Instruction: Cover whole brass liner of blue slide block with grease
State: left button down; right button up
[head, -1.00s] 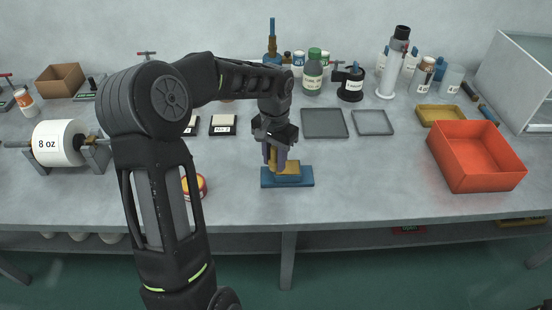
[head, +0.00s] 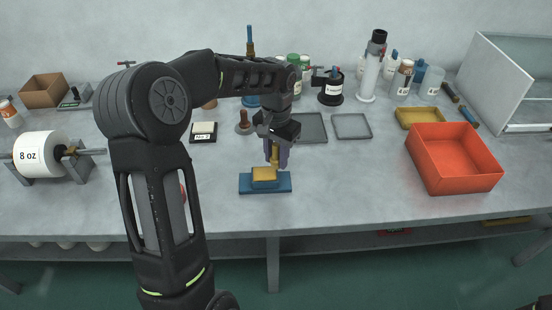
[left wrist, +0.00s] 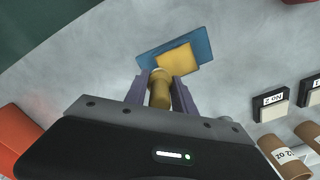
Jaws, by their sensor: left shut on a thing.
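The blue slide block (head: 283,187) lies flat on the bench with its yellow brass liner (head: 264,174) on top. Both show in the left wrist view, the block (left wrist: 148,58) beyond the fingertips and the liner (left wrist: 178,57) on it. My left gripper (head: 277,160) is shut on a tan-yellow tool (left wrist: 160,86), held between its purple fingers. It is just behind and to the right of the liner; I cannot tell whether the tool's end touches it. Any grease on the liner is too small to tell. My right gripper is out of view.
A red open bin (head: 455,170) stands at the right. A label roll (head: 39,155) is at the left. Grey trays (head: 352,126) and bottles stand behind. A red tin (head: 183,190) is mostly hidden by my arm. The bench right of the block is clear.

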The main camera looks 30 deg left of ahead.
pick_arm(q)
notch_tip(320, 180, up, 2)
jog(key=shift+w+d+p, duration=0.1)
jog(key=shift+w+p, duration=0.05)
jog(key=shift+p, duration=0.35)
jog(key=shift+r+p, duration=0.95)
jog(key=shift+r, duration=0.4)
